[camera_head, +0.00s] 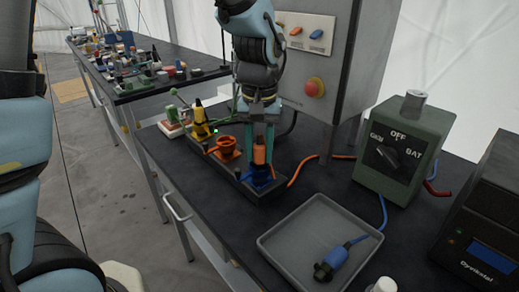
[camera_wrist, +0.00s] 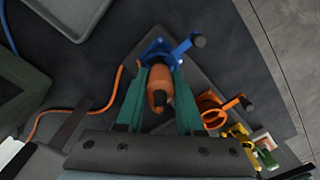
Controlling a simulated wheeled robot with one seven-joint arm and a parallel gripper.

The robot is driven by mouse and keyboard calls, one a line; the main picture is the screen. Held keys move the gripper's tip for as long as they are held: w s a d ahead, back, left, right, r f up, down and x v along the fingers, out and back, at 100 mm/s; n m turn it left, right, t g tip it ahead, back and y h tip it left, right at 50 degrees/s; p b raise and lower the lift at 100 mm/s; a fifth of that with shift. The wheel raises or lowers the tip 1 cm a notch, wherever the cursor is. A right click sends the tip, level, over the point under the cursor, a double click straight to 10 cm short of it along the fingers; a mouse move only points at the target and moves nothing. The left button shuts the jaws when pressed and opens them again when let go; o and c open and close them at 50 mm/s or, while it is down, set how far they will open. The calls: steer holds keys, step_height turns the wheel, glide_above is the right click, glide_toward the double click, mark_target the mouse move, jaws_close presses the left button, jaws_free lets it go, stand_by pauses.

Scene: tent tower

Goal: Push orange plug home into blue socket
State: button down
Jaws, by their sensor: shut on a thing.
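The orange plug (camera_head: 259,151) stands roughly upright between the teal fingers of my gripper (camera_head: 261,160), which is shut on it. In the wrist view the plug (camera_wrist: 160,84) sits between both fingers of my gripper (camera_wrist: 161,78). The blue socket (camera_head: 263,181) is directly under the plug, at the near end of a dark base strip. It also shows in the wrist view (camera_wrist: 156,47), with a blue lever (camera_wrist: 186,47) swung out to one side. The plug's lower end meets or overlaps the socket; how deep it sits is hidden.
An orange socket (camera_head: 227,148) and a yellow plug (camera_head: 200,122) stand on the same strip, close behind. A grey tray (camera_head: 287,229) holding a blue plug (camera_head: 331,262) lies at front right. A green switch box (camera_head: 396,150) stands right. An orange cable (camera_head: 300,171) runs over the bench.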

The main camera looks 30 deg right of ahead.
steer(key=shift+f, duration=0.2)
steer(key=shift+c, duration=2.3)
jaws_free()
steer(key=shift+r, duration=0.15)
step_height(320, 180, up, 11)
steer(key=shift+f+b, duration=0.2)
steer(key=shift+b, duration=0.4)
steer(key=shift+w+a+f, duration=0.1)
